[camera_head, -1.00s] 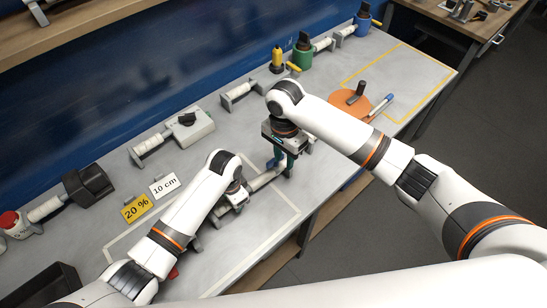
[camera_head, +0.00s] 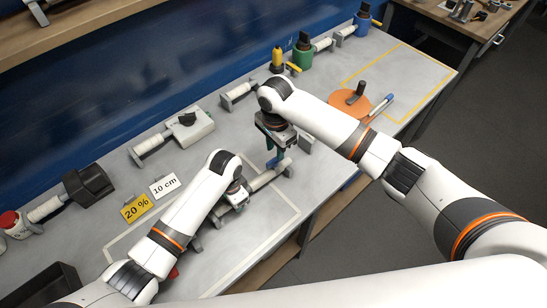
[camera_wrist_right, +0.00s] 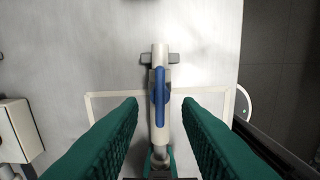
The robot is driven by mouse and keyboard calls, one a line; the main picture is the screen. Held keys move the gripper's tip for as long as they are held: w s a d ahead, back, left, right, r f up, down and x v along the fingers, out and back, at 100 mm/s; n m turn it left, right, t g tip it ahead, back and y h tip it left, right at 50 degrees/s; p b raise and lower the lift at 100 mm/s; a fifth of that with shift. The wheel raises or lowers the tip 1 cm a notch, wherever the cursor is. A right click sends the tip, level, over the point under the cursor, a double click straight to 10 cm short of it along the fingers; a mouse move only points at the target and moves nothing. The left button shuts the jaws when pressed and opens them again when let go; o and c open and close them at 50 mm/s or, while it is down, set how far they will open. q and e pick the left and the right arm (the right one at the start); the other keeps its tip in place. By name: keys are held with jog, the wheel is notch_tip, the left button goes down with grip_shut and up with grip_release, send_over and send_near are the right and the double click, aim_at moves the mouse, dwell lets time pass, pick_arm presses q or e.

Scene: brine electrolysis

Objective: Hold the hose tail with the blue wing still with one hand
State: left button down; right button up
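The hose tail with the blue wing (camera_wrist_right: 160,60) is a pale tube lying on the bench; its blue wing (camera_wrist_right: 160,97) lies along it. In the head view the tail (camera_head: 266,180) is partly hidden by my right gripper (camera_head: 273,154). In the right wrist view my right gripper (camera_wrist_right: 163,118) is open, its two green fingers apart on either side of the tail with clear gaps. My left gripper (camera_head: 238,200) is low at the tail's nearer end. Green parts show beside the tube at the bottom of the right wrist view; the left fingers' opening is unclear.
A pale outline (camera_head: 247,262) is marked on the bench around the tail. A white box (camera_head: 190,128), a yellow 20 % card (camera_head: 135,208) and a 10 cm card (camera_head: 165,185) stand to the left. An orange disc (camera_head: 345,108) lies to the right. The yellow-outlined area is mostly clear.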

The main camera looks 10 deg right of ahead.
aim_at(275, 158)
jog(key=shift+f, duration=2.05)
jog(key=shift+c, duration=0.5)
grip_shut()
